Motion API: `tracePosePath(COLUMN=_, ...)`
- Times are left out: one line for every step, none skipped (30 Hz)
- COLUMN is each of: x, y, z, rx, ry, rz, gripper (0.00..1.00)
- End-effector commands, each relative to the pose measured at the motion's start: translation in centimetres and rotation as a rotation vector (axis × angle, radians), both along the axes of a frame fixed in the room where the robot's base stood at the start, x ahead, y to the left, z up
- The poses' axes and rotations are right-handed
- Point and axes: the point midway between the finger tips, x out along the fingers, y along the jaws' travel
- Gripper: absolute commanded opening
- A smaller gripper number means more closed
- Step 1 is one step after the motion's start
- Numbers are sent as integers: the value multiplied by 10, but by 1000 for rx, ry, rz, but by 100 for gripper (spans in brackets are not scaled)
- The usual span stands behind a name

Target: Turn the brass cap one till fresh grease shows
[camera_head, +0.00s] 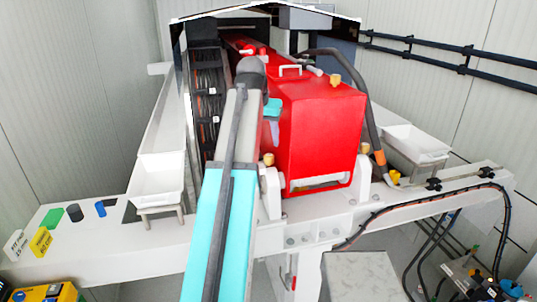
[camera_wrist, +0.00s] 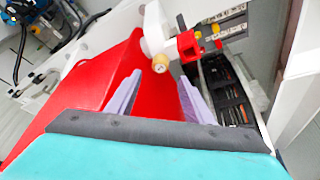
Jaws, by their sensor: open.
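A brass cap (camera_wrist: 160,63) shows in the wrist view, on a white fitting beside the red pump housing (camera_wrist: 85,85). My gripper (camera_wrist: 158,78) is open, its two pale purple fingers apart and nothing between them. The cap appears just beyond the fingertips, roughly centred; I cannot tell the exact gap. No grease is visible on it. In the head view, brass caps sit on top of the red housing (camera_head: 335,80), at its left foot (camera_head: 268,159) and at its right side (camera_head: 365,148). I cannot tell which is cap one. My arm hides part of the housing's left side.
A red fitting (camera_wrist: 188,44) stands just right of the cap in the wrist view. A dark cable channel (camera_wrist: 222,90) runs beside the housing. White trays (camera_head: 157,180) (camera_head: 415,142) flank the pump on the white frame. A thick black hose (camera_head: 368,100) curves down its right side.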

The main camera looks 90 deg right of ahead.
Motion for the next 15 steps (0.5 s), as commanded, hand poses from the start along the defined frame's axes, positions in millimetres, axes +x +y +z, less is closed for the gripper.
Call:
tracePosePath(x=-1, y=-2, z=-7, rx=2, ry=-1, rz=0, gripper=47)
tracePosePath(x=-1, y=-3, z=-10, rx=1, ry=0, rz=0, gripper=47)
tracePosePath(x=-2, y=-5, z=-15, rx=1, ry=0, rz=0, gripper=47)
tracePosePath(x=-3, y=-7, z=-19, rx=1, ry=0, rz=0, gripper=47)
tracePosePath(x=-3, y=-8, z=-22, rx=2, ry=-1, rz=0, gripper=47)
tracePosePath(x=-4, y=-10, z=-27, rx=2, ry=-1, rz=0, gripper=47)
tracePosePath(x=-4, y=-11, z=-30, rx=1, ry=0, rz=0, gripper=47)
tracePosePath(x=-5, y=-13, z=-33, rx=1, ry=0, rz=0, gripper=47)
tracePosePath(x=-5, y=-14, z=-38, rx=1, ry=0, rz=0, gripper=47)
tracePosePath(x=-6, y=-16, z=-42, rx=2, ry=-1, rz=0, gripper=47)
tracePosePath(x=-6, y=-17, z=-45, rx=2, ry=-1, rz=0, gripper=47)
tracePosePath(x=-7, y=-19, z=-49, rx=1, ry=0, rz=0, gripper=47)
tracePosePath(x=-7, y=-20, z=-53, rx=0, ry=0, rz=0, gripper=47)
tracePosePath(x=-8, y=-21, z=-56, rx=1, ry=0, rz=0, gripper=47)
tracePosePath(x=-8, y=-23, z=-60, rx=1, ry=0, rz=0, gripper=47)
